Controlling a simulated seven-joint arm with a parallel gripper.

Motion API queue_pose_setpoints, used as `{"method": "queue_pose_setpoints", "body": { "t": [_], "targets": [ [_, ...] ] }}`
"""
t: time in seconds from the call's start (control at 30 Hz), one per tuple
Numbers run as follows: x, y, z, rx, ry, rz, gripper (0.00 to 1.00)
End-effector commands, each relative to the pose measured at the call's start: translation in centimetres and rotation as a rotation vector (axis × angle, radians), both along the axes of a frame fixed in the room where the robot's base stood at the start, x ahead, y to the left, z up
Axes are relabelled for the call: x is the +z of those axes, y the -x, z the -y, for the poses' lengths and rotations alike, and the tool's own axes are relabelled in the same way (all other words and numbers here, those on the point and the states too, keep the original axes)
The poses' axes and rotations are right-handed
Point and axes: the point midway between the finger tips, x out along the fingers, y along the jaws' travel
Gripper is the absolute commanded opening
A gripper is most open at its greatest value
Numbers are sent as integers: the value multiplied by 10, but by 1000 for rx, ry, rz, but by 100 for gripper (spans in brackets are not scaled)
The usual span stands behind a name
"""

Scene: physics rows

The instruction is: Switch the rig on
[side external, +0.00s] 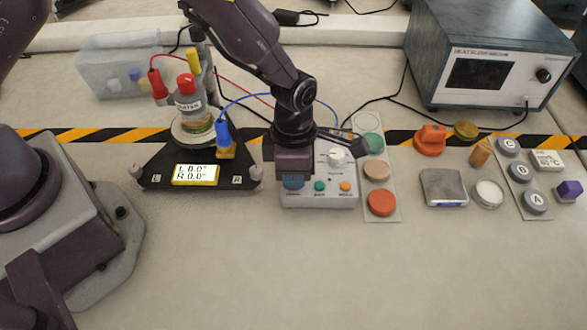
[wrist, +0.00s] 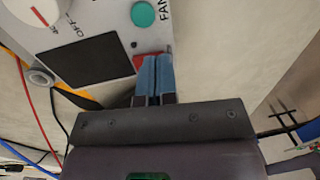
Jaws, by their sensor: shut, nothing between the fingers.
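The rig's grey control box (side external: 320,202) stands in the middle of the table. It has a white knob (side external: 336,157), a green button (side external: 319,186) and an orange button (side external: 345,186). My gripper (side external: 293,183) is shut and empty, pointing down at the left front part of the box. In the wrist view its blue fingertips (wrist: 154,62) cover part of a red switch (wrist: 147,60); I cannot tell whether they touch it. The green button (wrist: 143,14) marked FAN and the knob (wrist: 32,10) with OFF beside it also show there. The switch's position is hidden.
A metal instrument (side external: 485,62) stands behind. The front of the table is clear.

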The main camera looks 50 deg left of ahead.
Motion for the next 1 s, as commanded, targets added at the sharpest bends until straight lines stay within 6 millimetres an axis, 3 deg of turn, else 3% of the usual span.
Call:
{"method": "queue_pose_setpoints", "body": {
  "t": [0.47,1.0],
  "targets": [
    [-8,2,2,-1,-1,-1,0],
    [-3,-10,-11,2,-3,3,0]
  ]
}}
